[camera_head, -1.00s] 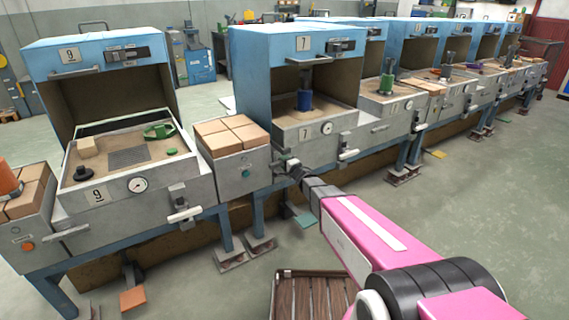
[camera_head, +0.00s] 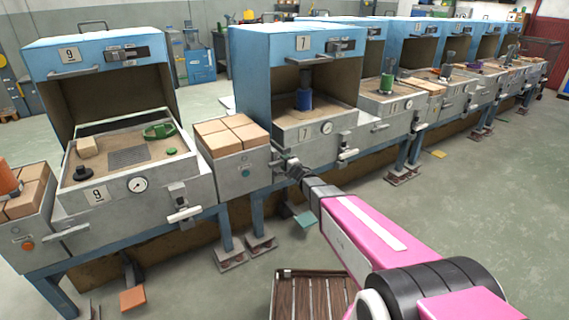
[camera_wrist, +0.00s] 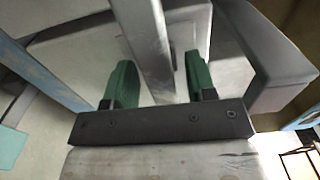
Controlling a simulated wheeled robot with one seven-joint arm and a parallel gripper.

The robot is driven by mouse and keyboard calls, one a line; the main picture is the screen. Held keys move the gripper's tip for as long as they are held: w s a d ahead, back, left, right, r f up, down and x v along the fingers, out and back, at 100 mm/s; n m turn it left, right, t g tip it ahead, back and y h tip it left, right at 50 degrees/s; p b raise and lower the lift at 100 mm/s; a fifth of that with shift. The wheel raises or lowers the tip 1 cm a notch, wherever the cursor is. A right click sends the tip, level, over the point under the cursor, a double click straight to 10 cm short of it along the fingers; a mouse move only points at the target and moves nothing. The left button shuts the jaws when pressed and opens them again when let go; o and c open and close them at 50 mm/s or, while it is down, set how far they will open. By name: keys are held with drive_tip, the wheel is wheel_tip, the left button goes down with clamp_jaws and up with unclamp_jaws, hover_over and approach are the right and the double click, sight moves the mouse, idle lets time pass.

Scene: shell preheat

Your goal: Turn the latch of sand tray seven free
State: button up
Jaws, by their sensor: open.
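A white-handled latch (camera_head: 347,154) shows at the right of that front. My gripper (camera_head: 287,163) is at the left of the front, small and dark in the head view. In the wrist view its two green fingers (camera_wrist: 162,72) are apart, with a grey metal bar (camera_wrist: 148,40) passing between them. A gap shows on each side of the bar. I cannot tell whether this bar belongs to a latch or a handle.
Tray nine (camera_head: 60,190) stands at the left with its own white-handled latch (camera_head: 184,213). A box of tan bricks (camera_head: 232,134) sits between the two stations. More stations run off to the right. A slatted wooden platform (camera_head: 310,300) lies below my arm; the floor at the right is clear.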

drive_tip(key=v, duration=1)
drive_tip(key=shift+s+d, duration=0.3)
drive_tip(key=s+d+f+n+g+h, duration=0.1)
drive_tip(key=s+d+g+h, duration=0.2)
drive_tip(key=d+h, duration=0.4)
drive_tip(key=s+d+f+n+g+h, duration=0.15)
drive_tip(key=s+d+h, duration=0.25)
drive_tip(key=d, duration=0.4)
drive_tip(key=s+d+n+g+y, duration=0.1)
drive_tip(key=s+n+g, duration=0.8)
drive_tip(key=s, duration=0.9)
drive_tip(key=shift+s+d+r+g, duration=0.35)
drive_tip(key=shift+d+r+g, duration=0.1)
drive_tip(key=shift+d+g, duration=0.25)
